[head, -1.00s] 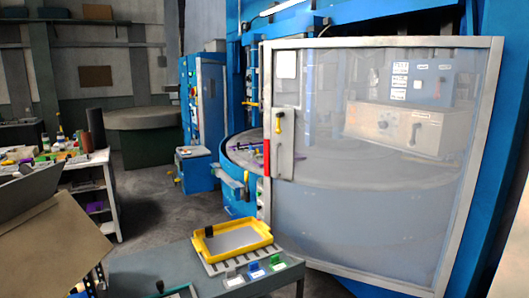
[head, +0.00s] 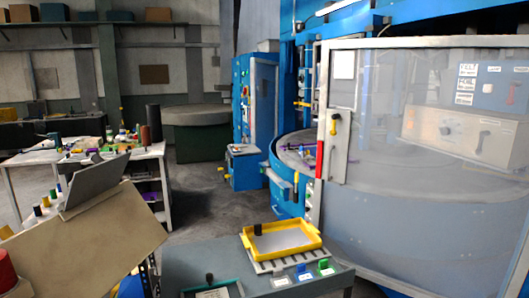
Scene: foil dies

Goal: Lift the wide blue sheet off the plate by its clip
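A grey plate (head: 280,240) lies inside a yellow rimmed tray (head: 247,243) on the low grey table. A small black knob (head: 258,230) stands at its left end. In front of the tray lie small pale pieces with clips: a blue clip (head: 302,269), a green clip (head: 323,264) and a pale one (head: 279,276). I cannot tell whether the blue-clipped piece is the wide blue sheet; no wide blue sheet shows clearly. Neither of my grippers is in view.
The low grey table (head: 195,262) also holds a dark-framed tray (head: 215,291) at its front edge. A large blue machine with a clear door (head: 420,190) stands close on the right. A tan slanted board (head: 90,240) and a cluttered bench are left. Grey floor (head: 200,200) lies between.

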